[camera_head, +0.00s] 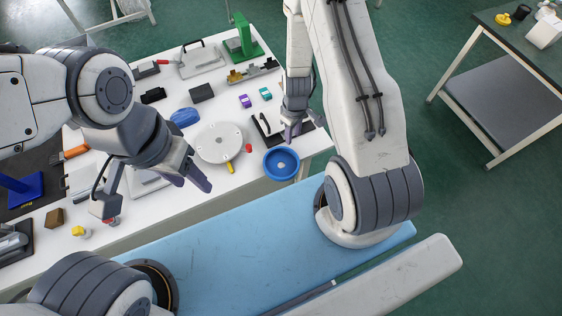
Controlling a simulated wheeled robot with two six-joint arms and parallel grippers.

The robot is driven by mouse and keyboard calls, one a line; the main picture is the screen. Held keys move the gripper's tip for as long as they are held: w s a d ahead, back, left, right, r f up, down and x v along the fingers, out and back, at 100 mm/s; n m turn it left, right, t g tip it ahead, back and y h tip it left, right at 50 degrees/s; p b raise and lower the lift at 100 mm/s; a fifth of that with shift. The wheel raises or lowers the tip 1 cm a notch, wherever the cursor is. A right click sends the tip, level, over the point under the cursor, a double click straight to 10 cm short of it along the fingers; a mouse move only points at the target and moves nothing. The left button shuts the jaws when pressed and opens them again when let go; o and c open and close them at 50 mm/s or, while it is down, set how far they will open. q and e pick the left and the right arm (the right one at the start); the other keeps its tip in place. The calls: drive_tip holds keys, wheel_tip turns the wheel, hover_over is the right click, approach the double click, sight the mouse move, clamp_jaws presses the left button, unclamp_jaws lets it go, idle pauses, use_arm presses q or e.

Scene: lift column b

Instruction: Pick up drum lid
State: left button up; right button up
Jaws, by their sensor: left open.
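A blue round lid-like piece (282,176) with a raised rim and a pale centre lies at the table's front right edge; it looks most like the drum lid. A larger off-white round disc (220,143) with small holes lies left of it, and I cannot rule it out as the lid. My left gripper (194,183) is open and empty, pointing down near the front edge, left of the blue piece and below the disc in the picture. My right gripper (292,134) points down just above the blue piece in the picture, over a black item; its jaw gap is unclear.
The white table (232,190) holds a black tray-like item (268,128), a blue lump (185,117), a yellow piece (230,167), a black box (201,92) and a green stand (242,40). Another table (500,50) stands at the far right. A narrow strip of table front is bare.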

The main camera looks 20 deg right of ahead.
wheel_tip(320, 180, down, 5)
drive_tip(key=b, duration=0.4)
wheel_tip(320, 180, down, 5)
drive_tip(key=b, duration=0.5)
drive_tip(key=shift+w+d, duration=0.1)
clamp_jaws()
drive_tip(key=shift+r, duration=0.1)
idle(0.8)
